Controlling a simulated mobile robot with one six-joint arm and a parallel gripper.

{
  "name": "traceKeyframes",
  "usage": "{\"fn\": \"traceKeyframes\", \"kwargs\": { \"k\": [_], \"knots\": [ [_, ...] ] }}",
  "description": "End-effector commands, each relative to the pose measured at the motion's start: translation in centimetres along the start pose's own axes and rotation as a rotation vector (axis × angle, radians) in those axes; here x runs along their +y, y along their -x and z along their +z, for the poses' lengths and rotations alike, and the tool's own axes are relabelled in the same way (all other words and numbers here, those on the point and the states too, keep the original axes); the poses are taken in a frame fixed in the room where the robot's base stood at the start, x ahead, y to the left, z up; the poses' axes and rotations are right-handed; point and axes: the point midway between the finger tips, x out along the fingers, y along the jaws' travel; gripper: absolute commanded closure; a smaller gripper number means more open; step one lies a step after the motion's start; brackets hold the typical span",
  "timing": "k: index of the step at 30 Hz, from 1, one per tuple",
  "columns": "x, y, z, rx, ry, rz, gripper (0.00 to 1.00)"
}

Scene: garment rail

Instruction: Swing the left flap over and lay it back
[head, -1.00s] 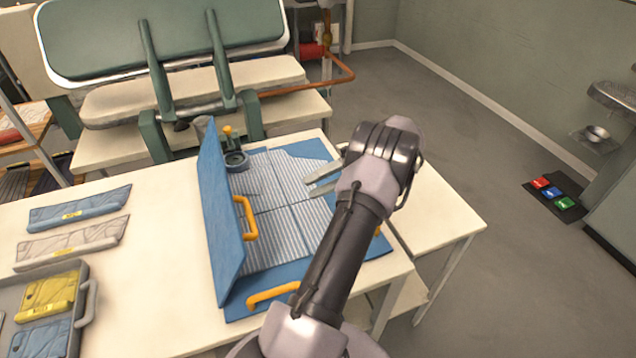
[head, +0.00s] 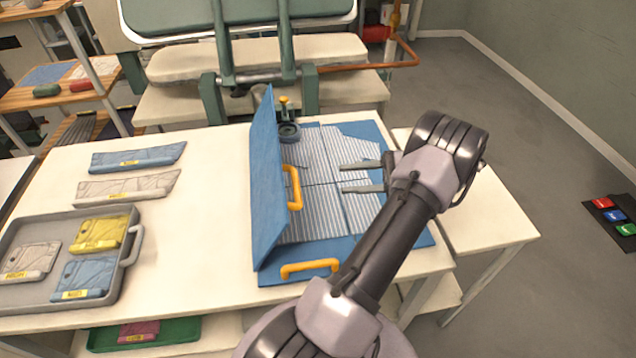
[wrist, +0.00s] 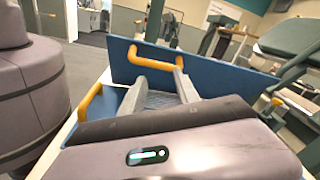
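The left flap (head: 266,185) is a blue panel standing nearly upright along the left side of the blue folding board (head: 350,250). Its yellow handle (head: 293,187) faces right, toward the board's middle. A striped grey garment (head: 312,215) lies spread on the board. My gripper (head: 343,178) is open above the garment, its two fingers pointing left toward the flap handle, with a gap between. In the wrist view the flap (wrist: 190,75) and its handle (wrist: 153,57) lie beyond the open fingers (wrist: 158,75). Nothing shows between the fingers.
A second yellow handle (head: 309,268) sits at the board's front edge. A post with a yellow knob (head: 284,108) stands at the board's back. A grey tray (head: 125,270) with folded pieces and flat garments (head: 135,158) lie to the left. White tabletop is bare beside the flap.

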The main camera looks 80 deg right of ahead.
Motion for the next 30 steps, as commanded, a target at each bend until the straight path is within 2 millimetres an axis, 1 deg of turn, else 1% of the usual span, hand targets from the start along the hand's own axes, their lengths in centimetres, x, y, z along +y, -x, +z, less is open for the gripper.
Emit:
{"fn": "traceKeyframes", "kwargs": {
  "k": [1, 2, 3, 5, 6, 9, 12, 15, 17, 20, 24, 27, 30],
  "knots": [
    [1.0, -1.0, -0.8, -0.041, -0.268, -0.049, 0.62],
    [1.4, -1.6, -0.9, -0.071, -0.452, -0.076, 0.62],
    [1.8, -2.4, -1.1, -0.117, -0.693, -0.105, 0.62],
    [2.5, -3.4, -1.4, -0.191, -1.027, -0.133, 0.62],
    [2.8, -4.0, -1.5, -0.241, -1.221, -0.142, 0.62],
    [3.5, -5.1, -1.6, -0.353, -1.612, -0.142, 0.62],
    [3.9, -5.9, -1.8, -0.443, -1.888, -0.126, 0.62],
    [4.1, -6.3, -1.8, -0.497, -2.043, -0.11, 0.62],
    [4.0, -6.7, -1.7, -0.509, -2.081, -0.103, 0.62],
    [3.4, -8.3, -1.6, -0.509, -2.091, -0.099, 0.62],
    [2.2, -11.0, -1.2, -0.507, -2.088, -0.099, 0.62],
    [1.6, -12.3, -1.0, -0.509, -2.088, -0.101, 0.62],
    [1.2, -13.1, -0.8, -0.508, -2.087, -0.102, 0.62]
  ]
}}
